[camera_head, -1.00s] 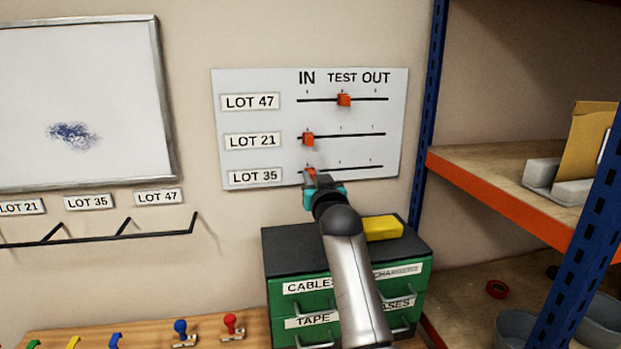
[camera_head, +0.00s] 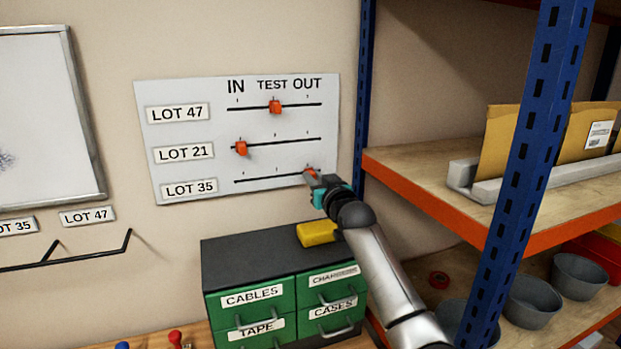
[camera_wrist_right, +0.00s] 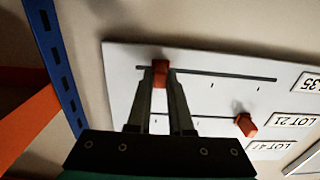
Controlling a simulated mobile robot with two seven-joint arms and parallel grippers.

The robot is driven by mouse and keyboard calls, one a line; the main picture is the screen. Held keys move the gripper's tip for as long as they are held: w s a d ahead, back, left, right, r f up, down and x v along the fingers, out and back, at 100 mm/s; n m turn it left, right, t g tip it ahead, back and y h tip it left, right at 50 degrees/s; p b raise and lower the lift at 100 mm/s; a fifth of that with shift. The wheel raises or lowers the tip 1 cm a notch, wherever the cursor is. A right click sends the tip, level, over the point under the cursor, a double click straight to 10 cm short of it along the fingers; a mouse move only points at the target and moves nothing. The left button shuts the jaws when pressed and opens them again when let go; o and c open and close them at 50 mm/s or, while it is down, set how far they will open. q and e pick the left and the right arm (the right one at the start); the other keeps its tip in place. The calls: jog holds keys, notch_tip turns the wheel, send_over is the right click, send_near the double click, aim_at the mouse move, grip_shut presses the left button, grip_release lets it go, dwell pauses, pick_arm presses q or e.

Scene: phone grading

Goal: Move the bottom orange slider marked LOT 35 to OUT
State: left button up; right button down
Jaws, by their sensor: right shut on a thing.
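The white slider board (camera_head: 215,130) hangs on the wall with three rows under IN, TEST and OUT. The bottom orange slider, LOT 35 (camera_head: 311,171), is at the right end of its track, under OUT. My right gripper (camera_head: 316,181) is shut on it; the right wrist view shows the slider (camera_wrist_right: 161,73) between the two fingertips (camera_wrist_right: 161,86). The LOT 47 slider (camera_head: 275,107) is at TEST. The LOT 21 slider (camera_head: 241,148) is at IN, and it also shows in the right wrist view (camera_wrist_right: 245,125). My left gripper is not in view.
A green drawer cabinet (camera_head: 262,289) with a yellow block (camera_head: 317,234) on top stands below the board. A blue shelf post (camera_head: 364,90) rises close to the board's right side. Shelves with envelopes (camera_head: 498,140) and grey bowls (camera_head: 533,300) fill the right.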

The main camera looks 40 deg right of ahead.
jog(key=shift+d, duration=0.15)
jog(key=c, duration=0.8)
grip_release()
jog(key=shift+d, duration=0.1)
jog(key=shift+s, duration=0.1)
jog(key=b+v, duration=0.1)
jog(key=v, duration=1.4)
jog(key=shift+b, duration=0.3)
jog(key=shift+f, duration=0.1)
